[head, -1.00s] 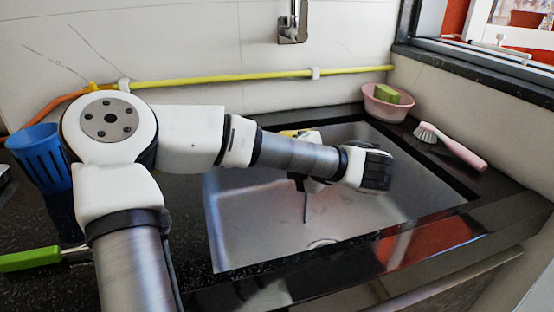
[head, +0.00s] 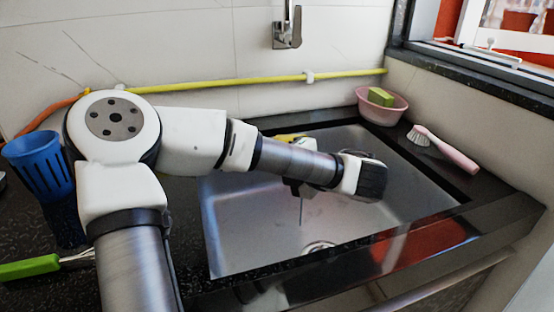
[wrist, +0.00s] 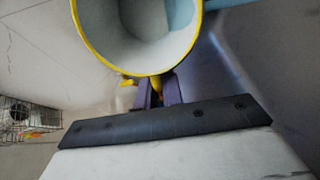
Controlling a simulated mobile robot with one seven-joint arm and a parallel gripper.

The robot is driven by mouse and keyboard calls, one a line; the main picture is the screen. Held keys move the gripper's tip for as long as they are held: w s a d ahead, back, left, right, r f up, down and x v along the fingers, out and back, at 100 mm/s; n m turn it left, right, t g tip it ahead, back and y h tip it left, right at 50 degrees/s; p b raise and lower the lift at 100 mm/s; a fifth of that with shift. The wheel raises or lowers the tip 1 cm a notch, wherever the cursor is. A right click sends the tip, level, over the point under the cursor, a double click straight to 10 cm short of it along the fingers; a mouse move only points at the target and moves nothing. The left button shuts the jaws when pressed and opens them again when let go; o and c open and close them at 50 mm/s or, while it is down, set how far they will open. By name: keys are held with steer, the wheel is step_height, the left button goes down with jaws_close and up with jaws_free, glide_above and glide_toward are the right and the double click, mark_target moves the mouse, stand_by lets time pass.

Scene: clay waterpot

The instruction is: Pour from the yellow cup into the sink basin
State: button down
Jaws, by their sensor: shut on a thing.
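The yellow cup (wrist: 86,38) fills the top of the wrist view, with its yellow rim and pale inside facing the camera. My gripper (wrist: 158,92) is shut on the cup's yellow handle, just below the rim. In the head view only a strip of yellow (head: 291,137) shows behind my arm, above the back of the sink; the rest is hidden. The metal sink basin (head: 240,225) lies under my arm, its drain at the front. A thin dark line hangs below my wrist over the basin; I cannot tell whether it is liquid. The cup's contents are unclear.
A blue slotted holder (head: 38,160) and a green-handled utensil (head: 30,267) are on the dark counter at left. A pink bowl (head: 382,108) with a green sponge and a pink brush (head: 445,150) sit at right. The faucet (head: 288,35) is on the back wall.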

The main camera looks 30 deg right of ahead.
steer(key=shift+s+r+t+p, duration=0.1)
steer(key=shift+r+t+p, duration=0.3)
steer(key=shift+p, duration=2.05)
steer(key=shift+f, duration=0.25)
steer(key=shift+r, duration=0.1)
